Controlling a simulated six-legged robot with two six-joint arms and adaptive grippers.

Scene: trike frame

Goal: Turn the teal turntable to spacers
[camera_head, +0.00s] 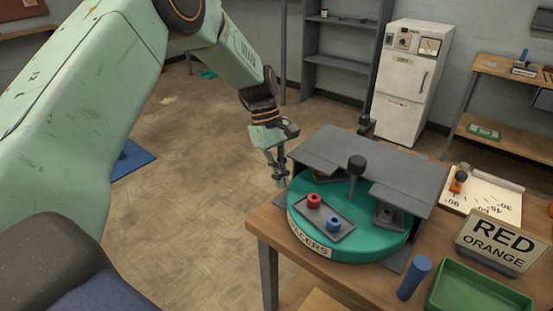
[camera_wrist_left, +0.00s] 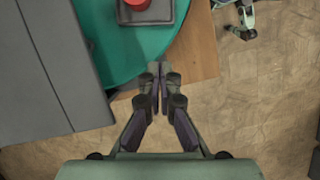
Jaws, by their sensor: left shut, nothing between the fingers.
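The teal turntable (camera_head: 372,244) sits on the wooden table under a grey cover. Its front rim carries a white label (camera_head: 309,237) ending in "ACERS", its left end hard to read. My left gripper (camera_head: 280,178) is shut and empty, pointing down beside the turntable's left rim. The left wrist view shows its closed fingertips (camera_wrist_left: 157,68) by the teal disc (camera_wrist_left: 125,45); I cannot tell whether they touch it.
The grey cover (camera_head: 345,150) hides the turntable's back, with a dark knob (camera_head: 356,163) standing at its front. A "RED ORANGE" sign (camera_head: 497,242), green tray (camera_head: 475,290) and blue cylinder (camera_head: 414,278) stand on the right. Open floor (camera_head: 190,220) lies left of the table.

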